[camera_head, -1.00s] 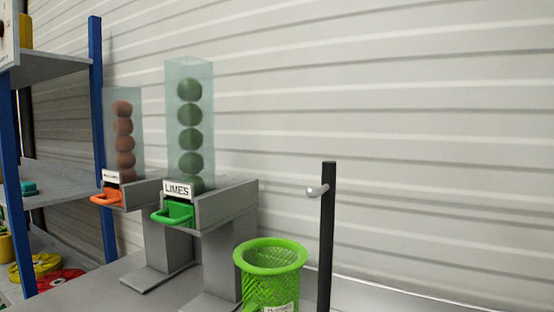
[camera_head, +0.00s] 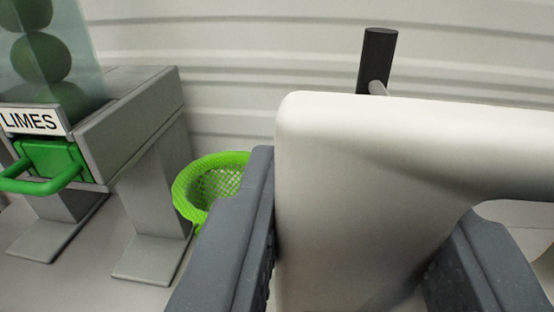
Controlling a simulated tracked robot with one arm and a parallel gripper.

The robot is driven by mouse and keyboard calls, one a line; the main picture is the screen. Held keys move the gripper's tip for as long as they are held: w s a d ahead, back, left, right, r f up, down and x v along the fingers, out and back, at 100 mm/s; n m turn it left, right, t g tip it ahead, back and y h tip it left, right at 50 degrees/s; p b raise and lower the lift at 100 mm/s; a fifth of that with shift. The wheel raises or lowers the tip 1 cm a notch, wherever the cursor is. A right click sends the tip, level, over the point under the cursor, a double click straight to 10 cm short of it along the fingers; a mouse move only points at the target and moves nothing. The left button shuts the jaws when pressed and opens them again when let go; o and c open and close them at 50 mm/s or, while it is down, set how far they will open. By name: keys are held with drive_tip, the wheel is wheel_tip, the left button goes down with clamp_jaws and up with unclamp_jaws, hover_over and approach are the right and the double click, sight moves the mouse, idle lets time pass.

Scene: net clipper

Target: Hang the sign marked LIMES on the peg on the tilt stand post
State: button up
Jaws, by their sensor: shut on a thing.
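My gripper (camera_head: 355,245) has one dark grey finger on each side of a large cream piece (camera_head: 370,150), and it is shut on that piece. The piece has a rounded top corner and an arm reaching to the right edge. No lettering shows on the side facing me, so I cannot tell whether it is the LIMES sign. The black post (camera_head: 378,50) stands behind it, and only its top shows.
A grey dispenser (camera_head: 130,110) at the left bears a white LIMES label (camera_head: 30,121), a green pull handle (camera_head: 45,168) and a clear tube of green balls (camera_head: 42,58). A green mesh basket (camera_head: 190,190) stands left of my gripper, partly hidden. The ribbed wall (camera_head: 230,50) is behind.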

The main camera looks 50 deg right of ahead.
drive_tip(key=shift+w+f, duration=0.1)
drive_tip(key=shift+w, duration=0.4)
drive_tip(key=shift+w+d, duration=0.2)
drive_tip(key=f+b+x, duration=0.1)
drive_tip(key=b+x, duration=0.1)
drive_tip(key=x, duration=0.7)
drive_tip(key=shift+w+f, duration=0.15)
drive_tip(key=shift+f, duration=0.25)
idle(0.4)
drive_tip(key=shift+f, duration=0.1)
idle(0.6)
drive_tip(key=o, duration=1.1)
drive_tip(key=shift+w, duration=0.1)
